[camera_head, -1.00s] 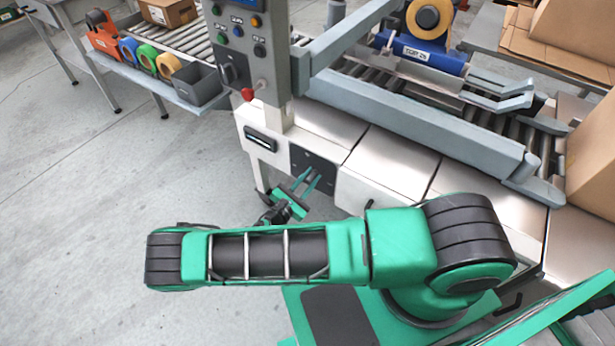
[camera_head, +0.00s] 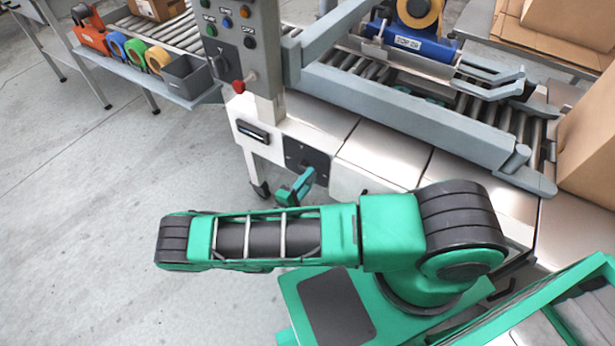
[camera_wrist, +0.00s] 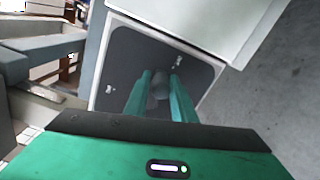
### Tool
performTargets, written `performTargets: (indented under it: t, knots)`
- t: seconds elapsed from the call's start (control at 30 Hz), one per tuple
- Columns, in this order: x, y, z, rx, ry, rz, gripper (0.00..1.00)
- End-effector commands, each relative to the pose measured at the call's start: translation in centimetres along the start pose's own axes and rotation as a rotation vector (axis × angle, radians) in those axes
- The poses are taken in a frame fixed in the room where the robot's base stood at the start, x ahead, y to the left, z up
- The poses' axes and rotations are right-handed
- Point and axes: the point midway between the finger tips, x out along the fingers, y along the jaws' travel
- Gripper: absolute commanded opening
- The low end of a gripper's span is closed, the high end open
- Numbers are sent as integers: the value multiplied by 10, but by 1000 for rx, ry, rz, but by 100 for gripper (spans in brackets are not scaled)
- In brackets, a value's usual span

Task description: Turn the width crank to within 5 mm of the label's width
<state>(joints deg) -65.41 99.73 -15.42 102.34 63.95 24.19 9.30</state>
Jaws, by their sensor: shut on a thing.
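The crank's dark square plate (camera_head: 306,158) is on the machine's white front face, below the control column. In the wrist view the plate (camera_wrist: 122,72) fills the middle, with small white marks on it. My gripper (camera_head: 306,174) is at the plate in the head view, partly hidden by my own arm. In the wrist view my gripper (camera_wrist: 160,84) has its two green fingers closed around a grey crank grip (camera_wrist: 160,88). Most of the crank is hidden between the fingers. A small dark display (camera_head: 252,131) sits left of the plate; its reading is too small to tell.
A control column (camera_head: 265,60) with buttons and a red knob rises above the plate. A roller conveyor with grey side rails (camera_head: 410,110) and a blue tape head (camera_head: 415,42) lies behind. A cardboard box (camera_head: 590,150) stands at right. The floor at left is clear.

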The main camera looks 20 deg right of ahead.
Motion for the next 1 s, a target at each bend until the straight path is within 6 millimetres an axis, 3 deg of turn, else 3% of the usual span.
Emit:
performTargets:
  t: [0.4, 1.0]
  knots:
    - [0, -14, -2, 212, -3, -6, 1]
    - [0, -15, -4, 254, -2, -7, 1]
